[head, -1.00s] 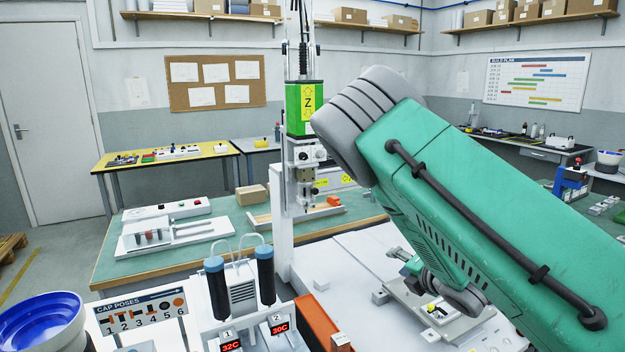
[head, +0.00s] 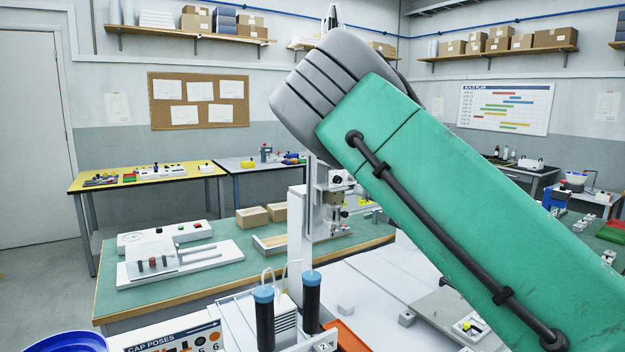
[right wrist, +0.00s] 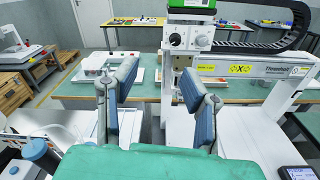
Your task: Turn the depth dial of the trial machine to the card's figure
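The white gantry head (head: 331,200) stands behind my green right arm in the head view; the arm hides its upper part. In the right wrist view the head carries a dark round knob (right wrist: 175,40) and a paler one (right wrist: 202,41) side by side. Their marks are too small to read, and I cannot tell which is the depth dial. I cannot make out a card with a figure. My right gripper (right wrist: 160,106) is open and empty, its blue-padded fingers apart below and in front of the head. My left gripper is not in view.
Two dark blue-capped cylinders (head: 288,315) stand at the front, beside the cap poses sign (head: 175,342). A white fixture (head: 180,258) lies on the green bench (head: 130,300). The gantry beam (right wrist: 270,72) runs right of the head. A screen (right wrist: 297,173) sits at lower right.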

